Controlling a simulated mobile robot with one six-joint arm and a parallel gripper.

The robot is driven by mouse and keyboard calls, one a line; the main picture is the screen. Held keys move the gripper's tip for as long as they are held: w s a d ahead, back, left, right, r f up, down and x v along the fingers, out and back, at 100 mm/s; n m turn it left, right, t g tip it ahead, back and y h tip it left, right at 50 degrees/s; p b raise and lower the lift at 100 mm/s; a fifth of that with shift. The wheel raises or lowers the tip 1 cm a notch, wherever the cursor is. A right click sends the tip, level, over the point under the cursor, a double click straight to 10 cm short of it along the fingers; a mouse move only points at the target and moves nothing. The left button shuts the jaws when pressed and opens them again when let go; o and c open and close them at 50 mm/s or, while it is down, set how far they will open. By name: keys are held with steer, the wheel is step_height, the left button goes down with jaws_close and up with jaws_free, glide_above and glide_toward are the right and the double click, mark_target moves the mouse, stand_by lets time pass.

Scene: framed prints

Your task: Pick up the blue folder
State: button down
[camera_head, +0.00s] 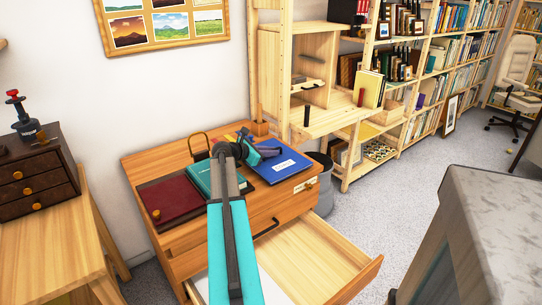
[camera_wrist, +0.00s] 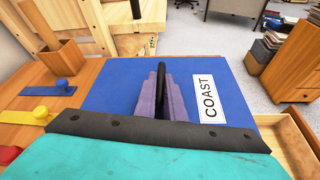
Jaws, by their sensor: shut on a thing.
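The blue folder (camera_head: 284,169) is at the right end of the wooden cabinet's top (camera_head: 235,195), with a white label on it. In the wrist view the folder (camera_wrist: 112,92) fills the middle, and its label reads COAST. My gripper (camera_head: 274,151) reaches over the folder's left part and is shut on it. In the wrist view my purple-grey gripper fingers (camera_wrist: 161,88) are close together, with a black strip between them. I cannot tell whether the folder is clear of the top.
A teal folder (camera_head: 197,180) and a dark red folder (camera_head: 172,200) lie to the left on the same top. The drawer (camera_head: 335,268) below stands pulled out. A wooden shelf (camera_head: 338,118) stands behind. Grey carpet (camera_head: 390,205) is clear on the right.

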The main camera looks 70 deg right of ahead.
step_height(320, 180, up, 9)
steer(key=shift+f+p, duration=0.2)
steer(key=shift+p, duration=0.15)
stand_by(0.6)
